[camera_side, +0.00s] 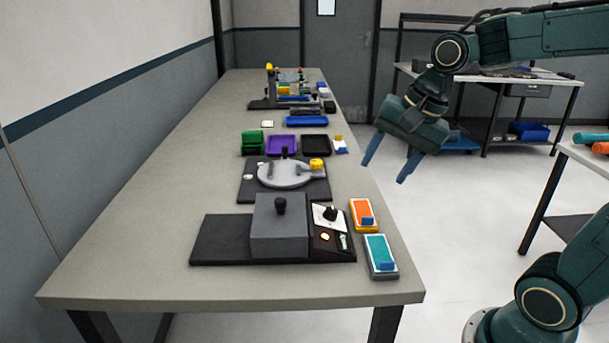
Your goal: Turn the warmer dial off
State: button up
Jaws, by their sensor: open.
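The warmer (280,232) is a grey box with a black knob on its lid, standing on a black base near the front of the long table. The warmer dial (330,213) is a black knob on a white plate, on the black control panel at the box's right. A small lit round light (325,237) and a small switch (342,241) sit below the dial. The dial's exact setting is too small to read. My gripper (388,172) is open and empty, its blue fingers pointing down, above and right of the table edge, well apart from the dial.
An orange-topped block (363,215) and a teal-topped block (380,255) lie right of the panel. Behind stands a round grey fixture (285,174) with a yellow knob. Green, purple (282,145) and black trays are farther back. The table's left side is clear.

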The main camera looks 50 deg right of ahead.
aim_at(332, 209)
jog(key=w+d+f+m+y, duration=0.2)
jog(key=w+d+f+m, duration=0.4)
jog(key=w+m, duration=0.5)
jog(key=d+m, duration=0.2)
jog(key=m, duration=0.1)
jog(key=shift+d+g, duration=0.3)
jog(key=shift+g, duration=0.1)
jog(key=x, duration=1.3)
jog(key=shift+a+f, duration=0.25)
jog(key=shift+f, duration=0.1)
jog(key=c, duration=1)
jog(key=shift+o, duration=0.2)
